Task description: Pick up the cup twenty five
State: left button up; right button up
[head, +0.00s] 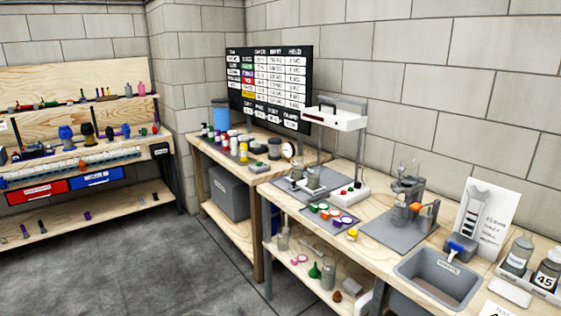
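I cannot make out any cup marked twenty five. At the right edge, a grey container with a dark round label (546,274) seems to read 45. Another grey container (516,256) stands beside it, and its marking is too small to read. Both stand in a light tray (546,295) on the wooden workbench. Neither of my grippers is in view.
A grey bin (440,277) is set into the bench front, left of the tray. A stand with a white top (335,118), a grey mat (398,230) and small coloured rings (334,212) are farther left. Shelves (88,219) line the left wall. Open floor (150,270) lies lower left.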

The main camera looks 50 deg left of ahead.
aim_at(353, 233)
jog(key=j+u, duration=0.1)
jog(key=j, duration=1.35)
jog(key=j+u, duration=0.15)
jog(key=j, duration=0.6)
jog(key=i+j+u, duration=0.1)
jog(key=j, duration=0.6)
jog(key=i+j, duration=0.15)
jog(key=j, duration=0.6)
jog(key=k+u, duration=0.05)
